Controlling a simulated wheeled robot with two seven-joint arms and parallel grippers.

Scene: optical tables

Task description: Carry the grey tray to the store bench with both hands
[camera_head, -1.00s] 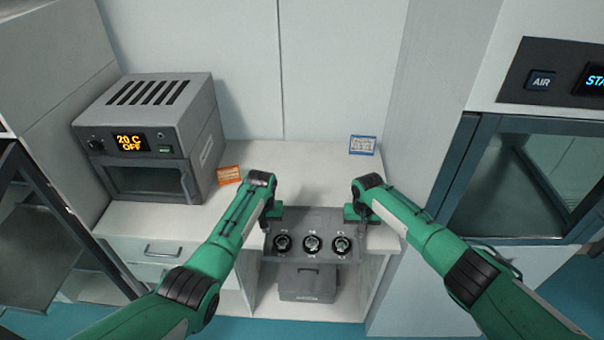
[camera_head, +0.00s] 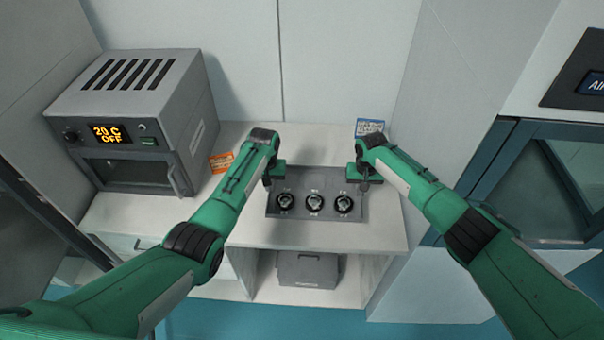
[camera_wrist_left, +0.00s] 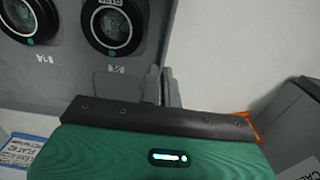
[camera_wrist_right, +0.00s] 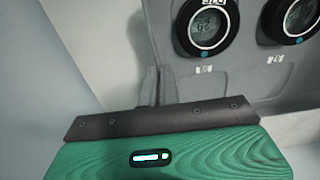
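In the left wrist view the left fingers (camera_wrist_left: 163,86) are closed together at the tray's edge. In the right wrist view the right fingers (camera_wrist_right: 158,88) are likewise closed there. I cannot tell whether the tray's underside touches the bench.
A grey oven (camera_head: 135,120) reading "20 C OFF" stands left on the bench, with an orange label (camera_head: 221,162) beside it. A blue-edged label (camera_head: 369,127) is behind my right gripper. A grey box (camera_head: 308,270) sits on the shelf below. A tall side wall (camera_head: 440,100) is right.

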